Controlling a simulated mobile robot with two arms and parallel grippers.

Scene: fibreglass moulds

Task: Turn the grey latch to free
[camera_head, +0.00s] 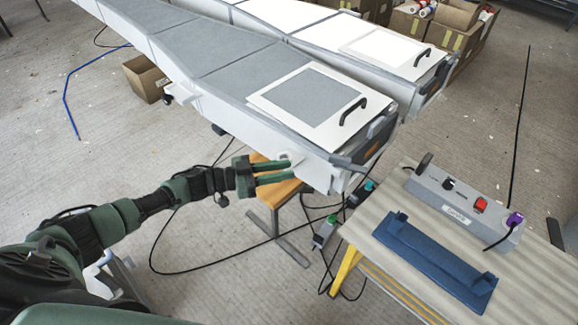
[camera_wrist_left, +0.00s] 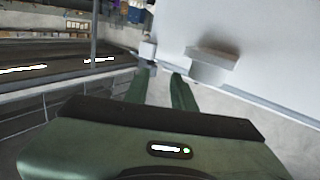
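The white mould with a grey top panel (camera_head: 318,98) lies across the top of the head view. A grey bar-like latch (camera_head: 347,164) shows at its near end corner. My left gripper (camera_head: 290,171) is open beside the mould's near side wall, left of that latch. Its fingers are apart with nothing seen between them. In the left wrist view, the gripper (camera_wrist_left: 160,75) points toward a small light-grey piece (camera_wrist_left: 148,50) near the mould's edge. I cannot tell whether they touch or whether this piece is the latch. My right gripper is not in view.
A table (camera_head: 545,270) at the right holds a grey switch box (camera_head: 455,205) and a blue holder (camera_head: 430,262). A wooden stool (camera_head: 275,188) stands under the mould, with cables on the floor. A pale block (camera_wrist_left: 212,65) juts from the wall in the left wrist view.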

